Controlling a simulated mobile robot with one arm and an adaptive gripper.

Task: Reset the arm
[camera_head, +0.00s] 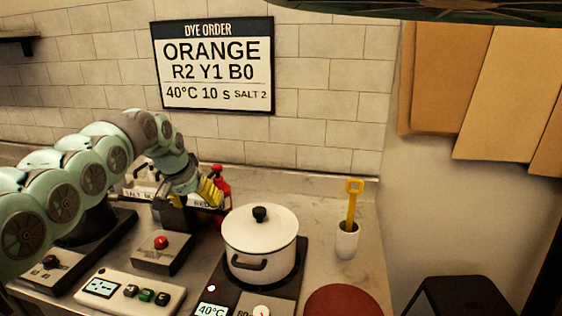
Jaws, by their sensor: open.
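My arm reaches in from the left in the head view, bent at its joints and angled down toward the counter. My gripper (212,194), with yellow fingers, is open at the end of it. It is in front of and just left of a red bottle (224,186). I cannot tell whether it touches the bottle. The wrist and fingers hide part of the bottles and labels behind, where a "RED" label (203,204) shows.
A lidded white pot (260,240) stands on a hotplate (212,295) right of my gripper. A red-button box (161,252) and a timer panel (130,293) sit in front. A white cup (346,240) holds a yellow tool (352,200). Bare counter lies between pot and cup.

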